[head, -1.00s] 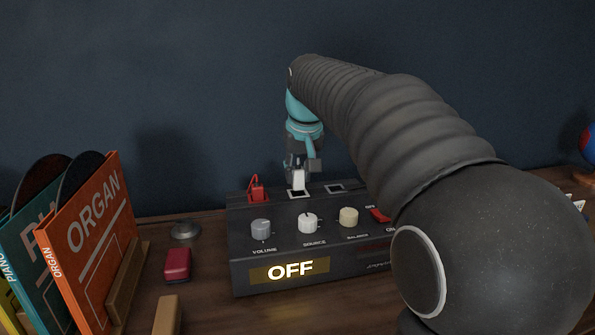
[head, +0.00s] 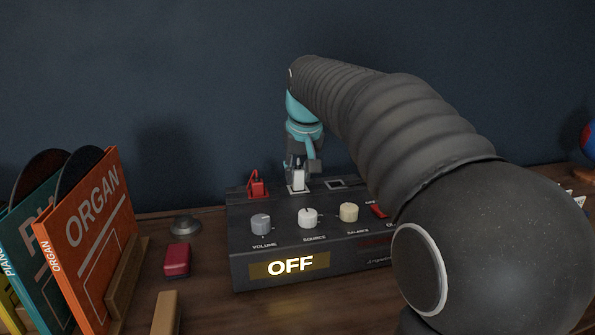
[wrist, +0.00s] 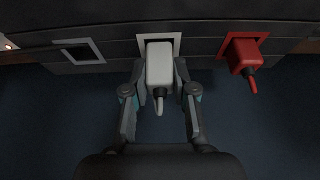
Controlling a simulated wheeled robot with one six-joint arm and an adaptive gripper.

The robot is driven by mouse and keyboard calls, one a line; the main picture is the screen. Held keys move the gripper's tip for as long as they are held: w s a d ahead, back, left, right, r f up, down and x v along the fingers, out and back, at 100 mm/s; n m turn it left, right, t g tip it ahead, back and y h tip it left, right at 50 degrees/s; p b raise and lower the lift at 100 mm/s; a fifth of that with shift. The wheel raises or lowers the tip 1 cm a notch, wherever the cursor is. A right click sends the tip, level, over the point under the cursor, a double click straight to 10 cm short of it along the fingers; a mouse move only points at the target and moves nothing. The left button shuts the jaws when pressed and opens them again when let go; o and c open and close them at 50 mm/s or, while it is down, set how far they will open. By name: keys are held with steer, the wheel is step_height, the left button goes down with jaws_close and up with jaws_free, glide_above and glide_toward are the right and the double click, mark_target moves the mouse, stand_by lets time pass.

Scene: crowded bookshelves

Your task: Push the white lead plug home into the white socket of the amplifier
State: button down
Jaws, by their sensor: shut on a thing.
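The white lead plug (head: 298,178) is held upright in my gripper (head: 299,170) at the white socket (head: 298,191) on the amplifier's top rear. In the wrist view the white plug (wrist: 160,64) lies between my gripper's two fingers (wrist: 160,82), which are shut on it. Its front end is at the white socket frame (wrist: 142,40) and overlaps it; how deep it sits is hidden. The dark amplifier (head: 240,240) shows a lit "OFF" panel.
A red plug (head: 257,187) stands in the socket left of the white one. An empty grey-framed socket (head: 335,184) is to the right. Knobs and a red switch (head: 379,211) are on the amplifier. Records (head: 88,225), a red block (head: 177,261) and a metal disc (head: 185,226) stand left.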

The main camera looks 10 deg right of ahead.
steer(key=shift+f+b, duration=0.55)
steer(key=shift+f, duration=0.35)
steer(key=shift+r, duration=0.25)
steer(key=shift+r+p, duration=0.9)
steer(key=shift+p, duration=0.2)
steer(key=shift+p, duration=0.4)
stand_by(1.0)
steer(key=shift+f+b, duration=0.8)
steer(key=shift+f, duration=0.3)
steer(key=c, duration=0.9)
jaws_free()
steer(key=shift+o, duration=0.2)
steer(key=v, duration=1.2)
